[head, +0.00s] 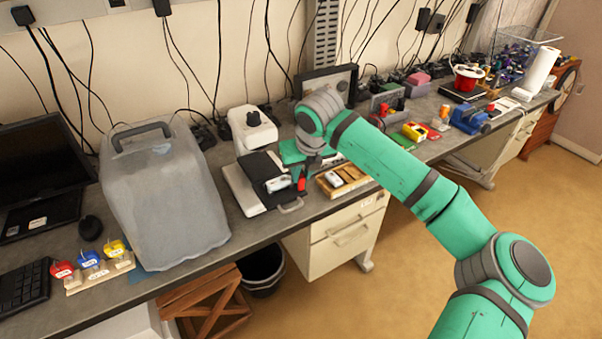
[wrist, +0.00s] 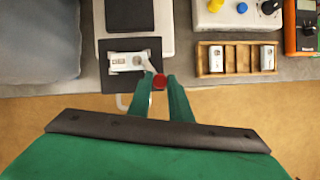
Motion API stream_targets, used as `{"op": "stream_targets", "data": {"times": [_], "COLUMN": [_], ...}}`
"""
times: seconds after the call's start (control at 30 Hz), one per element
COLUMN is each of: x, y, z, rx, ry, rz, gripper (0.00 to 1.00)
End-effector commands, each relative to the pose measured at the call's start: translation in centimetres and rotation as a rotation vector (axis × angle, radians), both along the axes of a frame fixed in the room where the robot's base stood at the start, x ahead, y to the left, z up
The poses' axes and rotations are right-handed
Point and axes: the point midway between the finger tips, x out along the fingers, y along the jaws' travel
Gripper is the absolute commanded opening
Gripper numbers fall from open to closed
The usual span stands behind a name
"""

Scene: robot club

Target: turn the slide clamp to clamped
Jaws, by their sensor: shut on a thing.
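The slide clamp (wrist: 126,62) is a pale metal piece on a dark pad on the bench, near the front edge. A short pale lever runs from its right end to a red knob (wrist: 160,82). In the head view the clamp body (head: 279,184) is small, and the red knob (head: 302,182) shows just below my wrist. My gripper (wrist: 160,79) has its two green fingers on either side of the knob, shut on it. The lever points right and slightly toward the bench edge. The fingertips' exact contact is too small to see.
A wooden tray (wrist: 231,71) with small pale blocks lies right of the clamp. A white box with coloured knobs (wrist: 240,16) stands behind it, and an orange device (wrist: 302,42) is farther right. A grey covered case (head: 165,200) stands left. Open floor lies before the bench.

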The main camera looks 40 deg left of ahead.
Motion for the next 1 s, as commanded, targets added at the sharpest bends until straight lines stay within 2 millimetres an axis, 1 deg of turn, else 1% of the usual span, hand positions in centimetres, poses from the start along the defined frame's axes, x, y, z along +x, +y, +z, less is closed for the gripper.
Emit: {"op": "stream_targets", "data": {"times": [0.2, 0.43, 0.7, 1.0], "x": [0.18, 0.23, 0.25, 0.26], "y": [-0.16, -0.16, -0.18, -0.17], "z": [0.05, 0.03, 0.02, 0.01], "rx": [-0.001, -0.001, -0.002, -0.001], "ry": [0.000, 0.000, 0.000, -0.001], "rz": [0.148, 0.248, 0.291, 0.293], "gripper": [0.00, 0.00, 0.00, 0.00]}}
